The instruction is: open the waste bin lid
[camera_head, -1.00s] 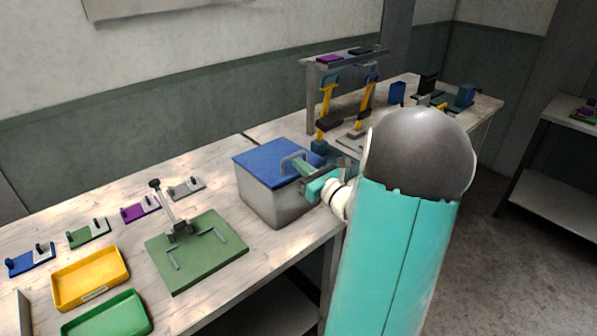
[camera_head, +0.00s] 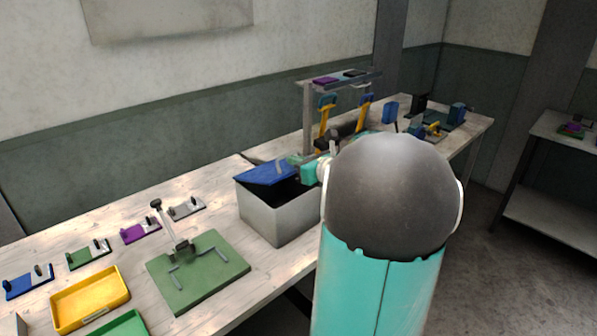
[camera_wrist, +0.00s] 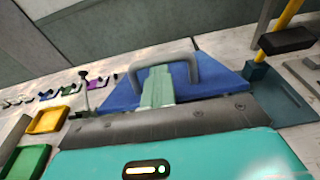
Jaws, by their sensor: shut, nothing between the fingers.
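The waste bin is a grey box (camera_head: 277,222) on the bench with a blue lid (camera_head: 268,173). The lid is tilted up, and a dark opening shows between it and the bin's right side. The lid also shows in the wrist view (camera_wrist: 212,76), with a grey loop handle (camera_wrist: 187,60) on it. My gripper (camera_wrist: 158,76) is shut, with its green fingers at the handle; whether they touch it I cannot tell. In the head view my gripper (camera_head: 291,166) is partly hidden behind my arm, at the lid's raised side.
Left of the bin are a green plate with an upright lever (camera_head: 203,280), a yellow tray (camera_head: 91,299) and a green tray (camera_head: 122,328). Behind the bin stand a shelf (camera_head: 345,77) and yellow-handled tools (camera_head: 363,112).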

